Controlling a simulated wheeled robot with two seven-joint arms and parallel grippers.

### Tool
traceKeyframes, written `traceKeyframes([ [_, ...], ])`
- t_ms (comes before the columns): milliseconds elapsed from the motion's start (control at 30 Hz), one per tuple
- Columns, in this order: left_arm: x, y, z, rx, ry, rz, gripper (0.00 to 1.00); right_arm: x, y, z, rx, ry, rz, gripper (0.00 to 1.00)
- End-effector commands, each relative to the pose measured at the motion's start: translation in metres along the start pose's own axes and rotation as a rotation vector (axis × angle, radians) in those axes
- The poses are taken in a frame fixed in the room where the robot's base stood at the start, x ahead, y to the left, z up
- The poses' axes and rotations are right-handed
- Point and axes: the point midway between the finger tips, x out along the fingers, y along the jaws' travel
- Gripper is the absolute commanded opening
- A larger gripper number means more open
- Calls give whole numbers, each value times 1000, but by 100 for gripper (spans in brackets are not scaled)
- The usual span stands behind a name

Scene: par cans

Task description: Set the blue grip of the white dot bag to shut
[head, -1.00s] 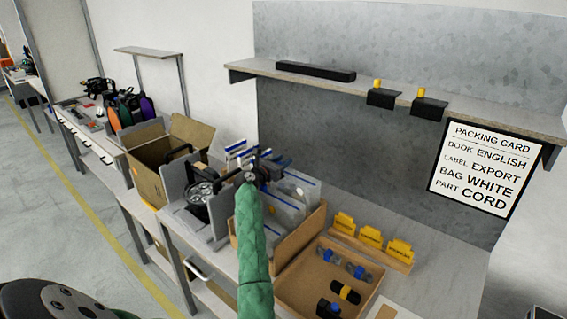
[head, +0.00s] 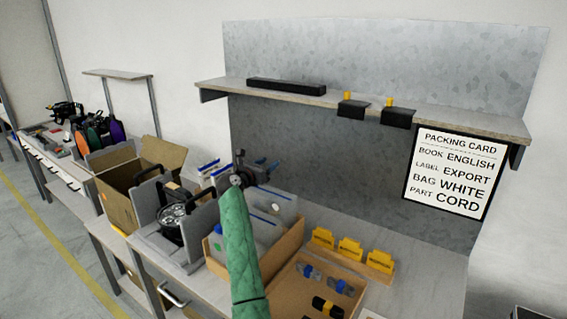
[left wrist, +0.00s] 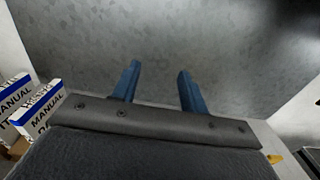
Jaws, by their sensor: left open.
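Clear bags with blue strips along their tops stand in an open cardboard bin in the head view. The bag with a white dot (head: 275,207) is toward the back of that bin, and its blue grip runs along the upper edge. Whether the grip is open or shut is too small to tell. My left gripper (head: 268,167) is above and behind the bags, apart from them. In the left wrist view its two blue fingers (left wrist: 158,82) are spread with nothing between them, facing the grey back panel. My green-sleeved arm hides part of the bin. My right gripper is out of view.
The bin (head: 292,247) stands beside a shallow tray (head: 290,297) of small parts. Yellow blocks (head: 350,250) stand behind the tray. Manual boxes (left wrist: 38,105) are at the left wrist view's left. A shelf (head: 300,99) overhangs the bench, with a packing card (head: 451,172) at right.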

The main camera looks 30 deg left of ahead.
Motion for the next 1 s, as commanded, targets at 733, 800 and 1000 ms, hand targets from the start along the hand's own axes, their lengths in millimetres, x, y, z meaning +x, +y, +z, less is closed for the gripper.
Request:
traceKeyframes([
  [733,8,-69,42,0,0,0,44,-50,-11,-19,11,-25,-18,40],
  [800,8,-69,42,0,1,0,44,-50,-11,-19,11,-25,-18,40],
  [1000,8,-69,41,0,1,0,44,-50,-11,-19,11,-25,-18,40],
])
